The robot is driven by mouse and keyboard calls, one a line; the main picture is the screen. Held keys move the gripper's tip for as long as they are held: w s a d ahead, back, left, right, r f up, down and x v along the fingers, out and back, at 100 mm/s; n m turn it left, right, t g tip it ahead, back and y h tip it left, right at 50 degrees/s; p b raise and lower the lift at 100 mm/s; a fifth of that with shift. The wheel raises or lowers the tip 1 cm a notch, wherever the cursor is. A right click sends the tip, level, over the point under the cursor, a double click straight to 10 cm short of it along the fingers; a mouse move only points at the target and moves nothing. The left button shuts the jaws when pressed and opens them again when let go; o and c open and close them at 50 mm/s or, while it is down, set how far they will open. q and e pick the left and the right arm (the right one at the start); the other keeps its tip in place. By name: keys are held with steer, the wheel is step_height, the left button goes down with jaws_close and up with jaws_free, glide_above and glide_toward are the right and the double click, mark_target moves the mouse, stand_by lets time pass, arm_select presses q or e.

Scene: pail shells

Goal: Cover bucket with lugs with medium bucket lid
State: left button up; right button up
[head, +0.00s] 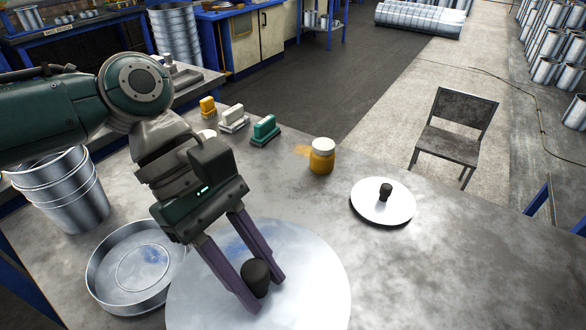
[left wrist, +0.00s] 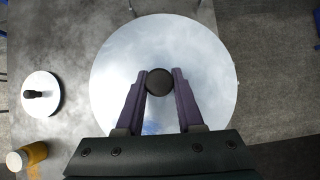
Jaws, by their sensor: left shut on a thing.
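A large, round, shiny metal lid (head: 312,265) with a black knob (head: 255,276) fills the lower middle of the head view. It also fills the middle of the left wrist view (left wrist: 205,55). My left gripper (head: 266,294) has its two purple fingers on either side of the knob and is shut on it. A smaller round lid (head: 372,208) with a black knob lies on the table to the right. I cannot tell which lid is the medium one. No bucket with lugs can be made out; the large lid hides what is beneath it. My right gripper is not in view.
A shallow round metal pan (head: 104,283) lies left of the large lid, and stacked metal buckets (head: 78,212) stand behind it. A yellow jar with a white cap (head: 321,160) and several brushes (head: 265,131) are farther back. The table's right side is clear.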

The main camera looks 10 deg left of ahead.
arm_select(q)
steer(key=shift+f+b, duration=0.55)
steer(key=shift+f, duration=0.35)
steer(key=o, duration=1.1)
steer(key=shift+c, duration=0.2)
steer(key=v, duration=1)
